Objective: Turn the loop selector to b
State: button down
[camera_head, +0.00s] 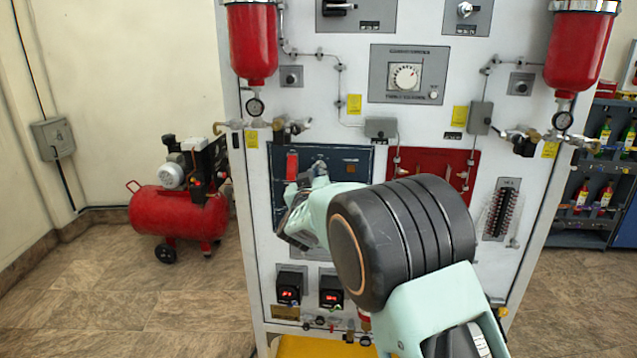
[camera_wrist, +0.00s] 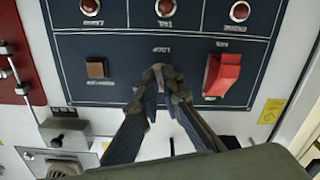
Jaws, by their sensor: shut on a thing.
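The loop selector (camera_wrist: 161,86) is a small knob on the dark blue panel (camera_wrist: 120,75), below the LOOP label in the wrist view. My gripper (camera_wrist: 163,90) has its fingers closed around it, one on each side. The fingertips hide most of the knob, so I cannot tell which letter it points to. In the head view my gripper (camera_head: 304,192) reaches the blue panel from the left of my arm, and the selector cannot be made out there.
On the blue panel, a red rocker switch (camera_wrist: 222,74) and a brown square button (camera_wrist: 96,68) flank the selector. Several red round lamps (camera_wrist: 166,8) line the panel above. A red panel (camera_head: 435,170) is alongside. A red compressor (camera_head: 180,212) stands at left.

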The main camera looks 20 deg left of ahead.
jog(key=m+b, duration=0.9)
jog(key=m, duration=0.3)
jog(key=shift+m, duration=0.3)
dwell(0.4)
jog(key=c, duration=2.1)
grip_release()
jog(key=v, duration=1.2)
jog(key=shift+w, duration=0.1)
